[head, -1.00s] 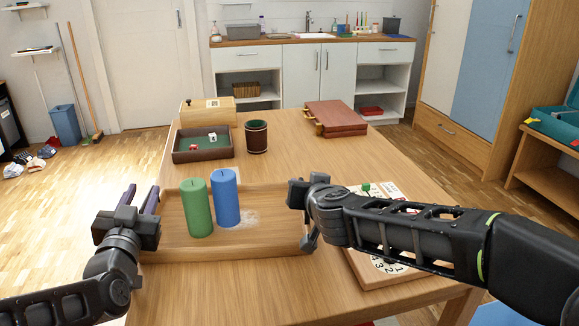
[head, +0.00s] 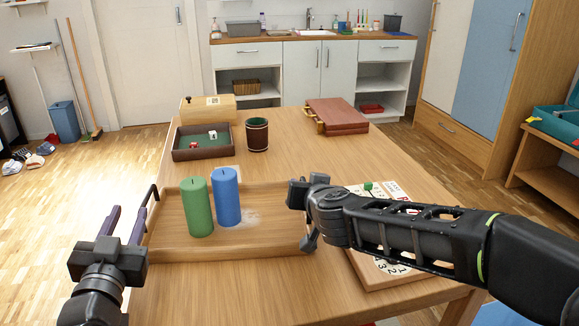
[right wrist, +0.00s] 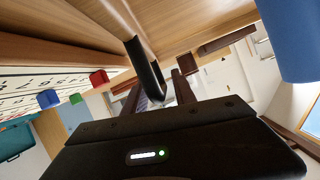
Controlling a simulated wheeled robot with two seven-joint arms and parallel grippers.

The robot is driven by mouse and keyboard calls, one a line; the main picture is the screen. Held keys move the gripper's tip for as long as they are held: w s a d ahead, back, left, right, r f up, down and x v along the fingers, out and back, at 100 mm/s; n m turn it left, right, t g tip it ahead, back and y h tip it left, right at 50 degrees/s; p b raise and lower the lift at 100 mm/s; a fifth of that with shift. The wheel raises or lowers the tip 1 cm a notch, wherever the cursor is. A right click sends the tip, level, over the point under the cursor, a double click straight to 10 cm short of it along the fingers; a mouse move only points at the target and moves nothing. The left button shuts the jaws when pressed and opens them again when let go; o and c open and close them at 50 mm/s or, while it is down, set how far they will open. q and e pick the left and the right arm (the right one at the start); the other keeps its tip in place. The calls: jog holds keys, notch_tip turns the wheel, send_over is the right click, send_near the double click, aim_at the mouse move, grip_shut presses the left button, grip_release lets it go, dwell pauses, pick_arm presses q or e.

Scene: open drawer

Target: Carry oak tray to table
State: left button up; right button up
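The oak tray (head: 270,244) lies flat on the near part of the wooden table (head: 300,140). A green candle (head: 199,208) and a blue candle (head: 226,198) stand upright in it. The black handle (head: 152,196) at its left end is bare. My left gripper (head: 126,212) is open and empty, just left of that handle. My right gripper (head: 307,215) is at the tray's right end. In the right wrist view, its fingers (right wrist: 160,94) are apart, with the black right handle (right wrist: 147,72) reaching between them.
A number board (head: 385,265) lies right of the tray, partly under my right arm. Behind are a dice tray (head: 203,154), a leather cup (head: 257,136), a wooden box (head: 208,115) and a reddish-brown case (head: 337,116). The table's middle is clear.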

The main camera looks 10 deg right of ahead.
dwell(0.3)
jog(key=v, duration=0.8)
jog(key=shift+r+p, duration=0.2)
jog(key=shift+p, duration=0.1)
